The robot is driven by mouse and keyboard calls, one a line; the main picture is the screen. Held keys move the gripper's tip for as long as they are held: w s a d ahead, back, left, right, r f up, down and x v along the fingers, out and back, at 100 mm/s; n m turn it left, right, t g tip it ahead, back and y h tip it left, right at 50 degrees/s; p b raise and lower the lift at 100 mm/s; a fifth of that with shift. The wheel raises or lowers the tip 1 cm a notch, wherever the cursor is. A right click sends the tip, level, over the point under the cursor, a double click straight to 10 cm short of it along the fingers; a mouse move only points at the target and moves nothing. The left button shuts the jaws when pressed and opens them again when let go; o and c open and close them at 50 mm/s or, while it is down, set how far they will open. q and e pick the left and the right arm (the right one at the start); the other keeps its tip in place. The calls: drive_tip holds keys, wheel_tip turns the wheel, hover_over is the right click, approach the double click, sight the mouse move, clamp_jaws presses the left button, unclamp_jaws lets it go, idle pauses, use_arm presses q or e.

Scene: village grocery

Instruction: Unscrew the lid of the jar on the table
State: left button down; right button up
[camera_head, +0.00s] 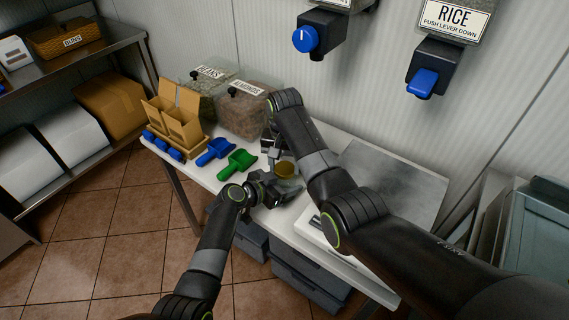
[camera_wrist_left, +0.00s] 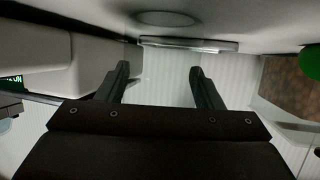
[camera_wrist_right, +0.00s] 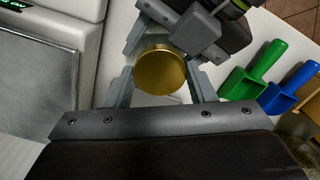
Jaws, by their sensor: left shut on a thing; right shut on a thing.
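The jar's round gold lid (camera_wrist_right: 160,72) shows from above in the right wrist view, and in the head view the lid (camera_head: 284,170) is just below my right gripper (camera_head: 275,152). My right gripper (camera_wrist_right: 160,92) reaches down from above, its fingers shut on opposite sides of the lid. My left gripper (camera_head: 278,188) comes in low from the side and is shut on the clear jar body; its fingers also show in the left wrist view (camera_wrist_left: 157,75). The jar's glass is hard to make out and mostly hidden by the grippers.
A green scoop (camera_head: 238,162) and a blue scoop (camera_head: 215,151) lie left of the jar. Behind them stand a cardboard box (camera_head: 178,118) and clear bins labelled BEANS (camera_head: 205,90) and ALMONDS (camera_head: 240,108). A scale with a metal plate (camera_head: 392,185) stands right.

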idle(0.3)
drive_tip(key=o, duration=1.1)
wheel_tip(320, 180, up, 4)
drive_tip(key=shift+r, duration=0.35)
drive_tip(key=shift+c, duration=0.5)
drive_tip(key=shift+r+m, duration=0.55)
drive_tip(key=shift+m, duration=0.15)
drive_tip(key=r+m, duration=0.1)
drive_tip(key=m, duration=0.1)
drive_tip(key=r+m, duration=0.1)
drive_tip(key=m, duration=0.1)
drive_tip(key=shift+f, duration=3.9)
